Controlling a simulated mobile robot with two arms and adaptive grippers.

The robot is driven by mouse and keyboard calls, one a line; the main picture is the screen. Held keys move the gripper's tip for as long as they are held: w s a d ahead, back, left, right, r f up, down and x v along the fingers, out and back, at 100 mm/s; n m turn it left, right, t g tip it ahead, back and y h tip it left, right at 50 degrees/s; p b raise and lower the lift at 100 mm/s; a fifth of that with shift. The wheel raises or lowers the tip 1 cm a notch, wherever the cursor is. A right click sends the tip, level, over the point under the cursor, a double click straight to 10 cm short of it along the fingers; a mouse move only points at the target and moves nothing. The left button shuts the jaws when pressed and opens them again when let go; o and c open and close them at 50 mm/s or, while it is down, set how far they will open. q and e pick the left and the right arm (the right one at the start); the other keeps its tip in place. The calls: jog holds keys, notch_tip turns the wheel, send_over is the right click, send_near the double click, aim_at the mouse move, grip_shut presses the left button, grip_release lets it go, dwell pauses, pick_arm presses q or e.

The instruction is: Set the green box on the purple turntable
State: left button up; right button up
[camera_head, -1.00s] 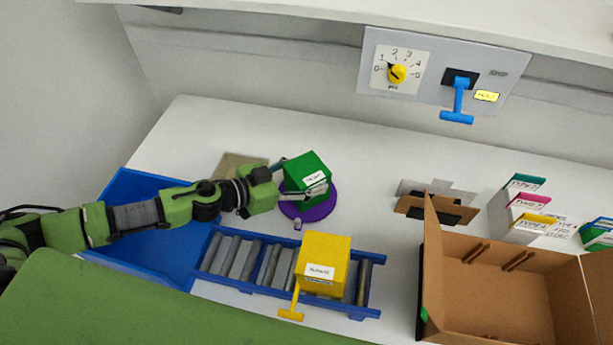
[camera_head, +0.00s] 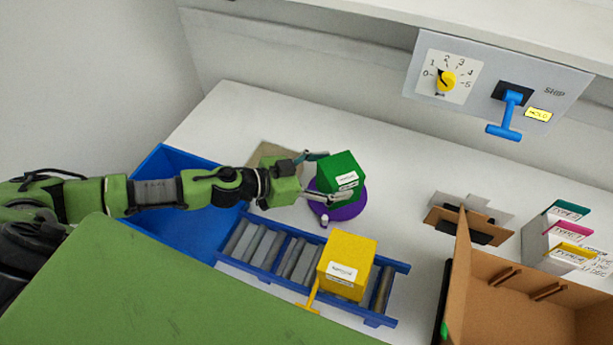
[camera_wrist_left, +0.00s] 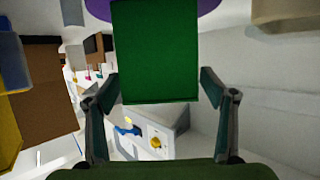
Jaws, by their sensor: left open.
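The green box (camera_head: 341,172) with a white label sits on the purple turntable (camera_head: 349,208), upright as far as I can see. My left gripper (camera_head: 332,176) is open at the box's left, with one finger behind it and one in front. In the left wrist view, the green box (camera_wrist_left: 155,55) is between the spread fingers of my left gripper (camera_wrist_left: 157,92), with gaps on both sides. The purple turntable (camera_wrist_left: 207,7) shows at the top edge there. My right gripper is not in view.
A blue roller rack (camera_head: 266,249) holds a yellow box (camera_head: 347,260) in front of the turntable. A blue bin (camera_head: 165,165) lies under my left arm. An open cardboard box (camera_head: 515,305) is at right. A wall panel (camera_head: 569,92) has a yellow knob and blue handle.

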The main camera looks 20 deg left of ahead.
pick_arm(q)
jog(key=b+v, duration=0.4)
jog(key=v, duration=0.5)
jog(key=shift+s+a, duration=0.15)
jog(key=shift+s, duration=0.1)
